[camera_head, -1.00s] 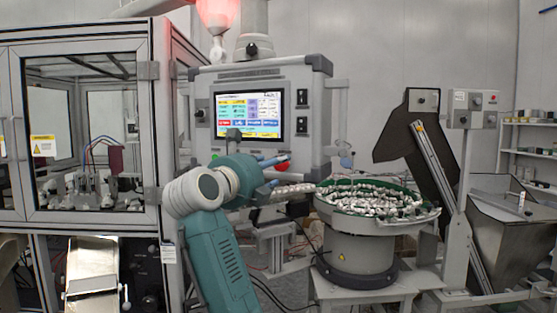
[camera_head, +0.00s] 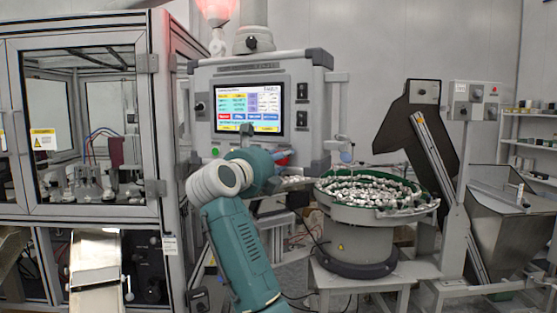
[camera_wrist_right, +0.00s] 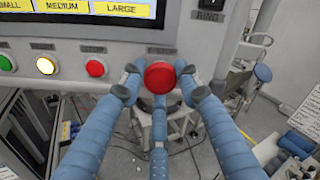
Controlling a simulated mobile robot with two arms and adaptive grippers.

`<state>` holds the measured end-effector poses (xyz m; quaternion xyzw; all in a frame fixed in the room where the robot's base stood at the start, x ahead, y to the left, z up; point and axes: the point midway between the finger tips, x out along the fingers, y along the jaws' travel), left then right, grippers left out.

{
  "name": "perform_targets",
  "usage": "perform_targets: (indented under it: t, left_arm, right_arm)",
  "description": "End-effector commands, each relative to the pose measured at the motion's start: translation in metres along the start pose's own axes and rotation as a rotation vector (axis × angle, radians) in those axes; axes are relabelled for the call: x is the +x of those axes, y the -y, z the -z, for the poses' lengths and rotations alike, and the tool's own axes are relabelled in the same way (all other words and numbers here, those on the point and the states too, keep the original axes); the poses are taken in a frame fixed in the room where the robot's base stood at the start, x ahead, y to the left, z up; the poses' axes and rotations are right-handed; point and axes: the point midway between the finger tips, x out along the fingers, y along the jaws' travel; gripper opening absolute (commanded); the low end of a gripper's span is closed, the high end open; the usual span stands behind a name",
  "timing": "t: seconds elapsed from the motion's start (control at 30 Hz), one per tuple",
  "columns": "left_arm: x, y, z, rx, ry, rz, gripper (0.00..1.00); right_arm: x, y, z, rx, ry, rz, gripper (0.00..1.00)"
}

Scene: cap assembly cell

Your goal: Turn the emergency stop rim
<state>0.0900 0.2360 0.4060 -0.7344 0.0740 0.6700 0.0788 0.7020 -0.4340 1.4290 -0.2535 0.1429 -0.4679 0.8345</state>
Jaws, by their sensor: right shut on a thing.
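The emergency stop (camera_wrist_right: 159,77) is a red mushroom button on the lower edge of the grey control panel (camera_head: 318,100), right of the lamp buttons in the right wrist view. My right gripper (camera_wrist_right: 158,90) has three blue fingers shut around its rim, one left, one right and one below. In the head view my teal right arm rises to the panel's lower edge, and its wrist largely hides the fingers (camera_head: 283,157) and the button. My left gripper is in neither current view.
Green, white and red buttons (camera_wrist_right: 96,68) sit left of the gripper. The panel screen (camera_head: 250,108) is lit. A bowl feeder (camera_head: 360,215) full of small parts stands right of my arm, and a glazed machine cabinet (camera_head: 160,130) stands left.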

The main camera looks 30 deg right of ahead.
Motion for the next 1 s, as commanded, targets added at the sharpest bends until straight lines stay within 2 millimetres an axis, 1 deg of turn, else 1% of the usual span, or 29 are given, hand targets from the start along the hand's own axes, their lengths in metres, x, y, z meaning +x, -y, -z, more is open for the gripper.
perform_targets:
  t: [0.2,0.37,0.57,1.0]
  left_arm:
    - [0.001,-0.001,0.0,0.0,0.0,-0.001,0.4]
    - [0.004,-0.001,-0.001,0.0,0.0,-0.001,0.4]
    - [0.013,-0.002,-0.001,-0.001,0.0,-0.002,0.4]
    - [0.032,-0.002,-0.003,-0.002,0.0,-0.002,0.4]
  right_arm:
    - [0.0,0.0,0.0,0.008,0.002,-0.001,0.06]
    - [-0.001,-0.001,0.0,0.049,0.003,-0.002,0.06]
    - [-0.001,-0.002,0.001,0.168,0.002,-0.004,0.06]
    - [-0.001,-0.001,0.0,0.509,0.004,-0.003,0.06]
